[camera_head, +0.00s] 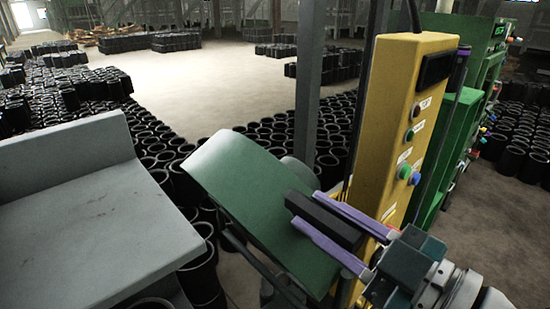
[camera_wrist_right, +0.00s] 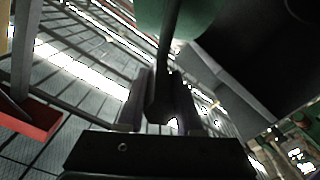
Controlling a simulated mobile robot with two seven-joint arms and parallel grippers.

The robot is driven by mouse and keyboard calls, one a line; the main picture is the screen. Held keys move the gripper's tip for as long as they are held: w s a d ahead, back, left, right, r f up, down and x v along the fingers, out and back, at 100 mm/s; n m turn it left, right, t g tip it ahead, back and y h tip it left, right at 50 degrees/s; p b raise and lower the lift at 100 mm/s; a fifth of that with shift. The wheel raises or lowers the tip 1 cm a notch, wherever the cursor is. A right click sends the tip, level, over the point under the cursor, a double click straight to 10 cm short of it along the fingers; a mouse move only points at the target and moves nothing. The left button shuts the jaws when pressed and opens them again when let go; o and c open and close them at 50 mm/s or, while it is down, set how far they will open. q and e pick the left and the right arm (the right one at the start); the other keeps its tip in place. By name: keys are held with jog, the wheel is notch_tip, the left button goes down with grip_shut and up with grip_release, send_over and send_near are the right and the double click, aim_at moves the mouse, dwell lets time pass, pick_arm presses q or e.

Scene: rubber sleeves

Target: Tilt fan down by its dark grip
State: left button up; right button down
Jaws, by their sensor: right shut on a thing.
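The fan (camera_head: 240,180) shows as a tilted green panel, sloping from upper left to lower right, in front of the yellow control box. Its dark grip (camera_head: 326,222) is a black bar at the panel's right side. My right gripper (camera_head: 308,212) comes in from the lower right, with one purple finger on each side of the grip, shut on it. In the right wrist view the gripper (camera_wrist_right: 160,105) has the dark grip (camera_wrist_right: 166,75) between its fingers, with part of the green fan (camera_wrist_right: 195,15) above. My left gripper is not in view.
The yellow control box (camera_head: 402,120) with coloured buttons stands close behind the gripper. Green cabinets (camera_head: 455,130) are to its right. A grey bench-like block (camera_head: 85,215) fills the lower left. Many black rubber sleeves (camera_head: 90,110) cover the floor behind; bare floor (camera_head: 225,85) lies farther back.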

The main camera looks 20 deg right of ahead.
aim_at(367, 254)
jog(key=shift+s+a+f, duration=0.1)
jog(key=shift+a, duration=0.05)
jog(key=c, duration=1)
grip_release()
jog(key=o, duration=0.4)
jog(key=b+v, duration=0.3)
jog(key=v, duration=0.7)
